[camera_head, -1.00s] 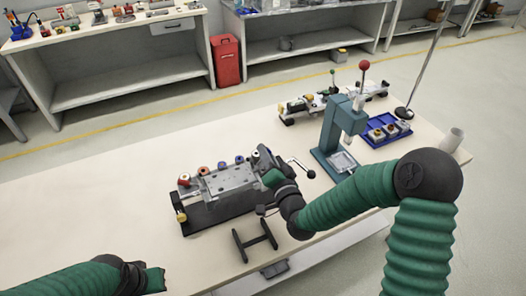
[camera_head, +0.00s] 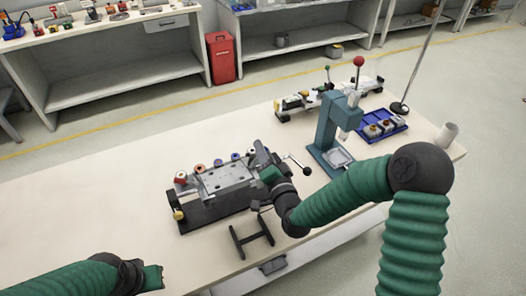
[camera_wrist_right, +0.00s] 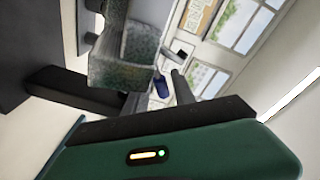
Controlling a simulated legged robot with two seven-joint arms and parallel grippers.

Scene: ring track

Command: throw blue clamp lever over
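The clamp fixture (camera_head: 222,181) is a grey metal block on a black base, with several coloured knobs along its far side. One blue knob (camera_head: 235,156) stands near its right end. A blue tip, likely the blue clamp lever (camera_wrist_right: 160,88), shows in the right wrist view among grey and dark parts. My right gripper (camera_head: 264,165) is at the fixture's right end, close to the blue knob; its fingertips are largely hidden, and contact cannot be told. My left gripper (camera_head: 152,277) is at the bottom left, away from the fixture; its fingers are unclear.
A lever with a black ball (camera_head: 308,171) sticks out right of the fixture. A teal press (camera_head: 327,132) with a red ball stands beyond it, beside a blue tray (camera_head: 373,133). A black H-shaped stand (camera_head: 251,236) lies in front. The table's left side is clear.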

